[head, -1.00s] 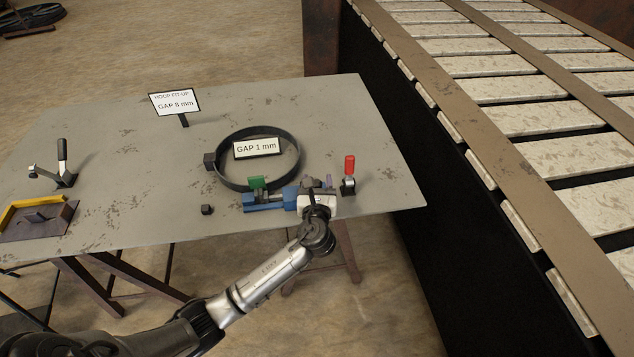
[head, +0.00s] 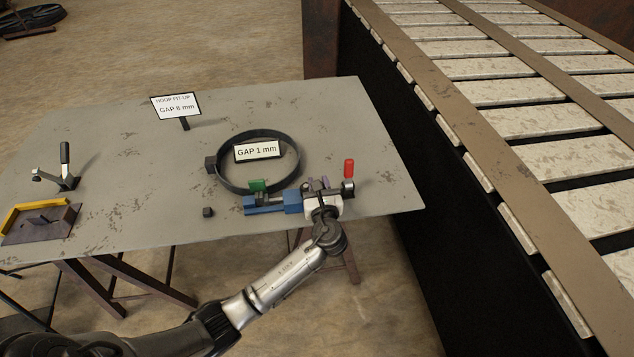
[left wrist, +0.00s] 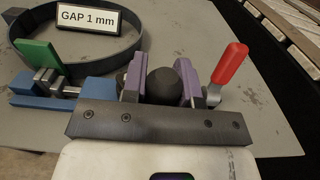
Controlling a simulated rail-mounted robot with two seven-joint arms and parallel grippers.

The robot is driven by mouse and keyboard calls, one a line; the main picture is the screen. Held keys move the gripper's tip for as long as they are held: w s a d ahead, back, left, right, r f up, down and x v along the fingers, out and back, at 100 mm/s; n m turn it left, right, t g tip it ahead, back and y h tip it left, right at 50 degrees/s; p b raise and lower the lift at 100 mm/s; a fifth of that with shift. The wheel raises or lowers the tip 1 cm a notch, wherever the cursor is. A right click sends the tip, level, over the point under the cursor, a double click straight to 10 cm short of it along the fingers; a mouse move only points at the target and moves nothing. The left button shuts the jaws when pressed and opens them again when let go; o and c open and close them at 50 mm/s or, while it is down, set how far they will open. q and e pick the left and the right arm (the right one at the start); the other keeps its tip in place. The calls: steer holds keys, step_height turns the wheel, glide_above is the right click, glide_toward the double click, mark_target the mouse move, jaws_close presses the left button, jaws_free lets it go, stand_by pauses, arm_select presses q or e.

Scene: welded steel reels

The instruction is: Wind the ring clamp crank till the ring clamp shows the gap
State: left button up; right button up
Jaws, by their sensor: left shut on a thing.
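The dark steel hoop (head: 224,176) lies on the grey table with a readout (head: 256,151) showing "GAP 1 mm". The blue ring clamp (head: 266,204) with a green block (head: 258,185) sits at the hoop's near edge. A sign (head: 176,106) behind reads "HOOP FIT-UP GAP 8 mm". My left gripper (head: 321,190) is at the clamp's right end. In the left wrist view its purple fingers are shut on a round black knob (left wrist: 162,86), apparently the crank's. The crank's arm is hidden. My right gripper is not in view.
A red-handled lever (head: 348,168) stands close to the right of my left gripper. A small dark block (head: 208,212) lies left of the clamp. A black-handled toggle clamp (head: 65,165) and a yellow-edged plate (head: 40,222) are at the left. A slatted conveyor (head: 500,90) runs along the right.

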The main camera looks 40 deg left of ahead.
arm_select(q)
steer(key=shift+w+a+n+g+y+p, duration=0.1)
steer(key=shift+w+n+g+y+p, duration=0.1)
steer(key=shift+n+g+y, duration=0.5)
steer(key=shift+w+n+g+y+p, duration=0.2)
steer(key=shift+n+g+y, duration=0.25)
steer(key=shift+g, duration=0.35)
steer(key=o, duration=0.9)
steer(key=shift+p+v, duration=0.55)
steer(key=shift+v, duration=6.35)
steer(key=shift+r, duration=0.1)
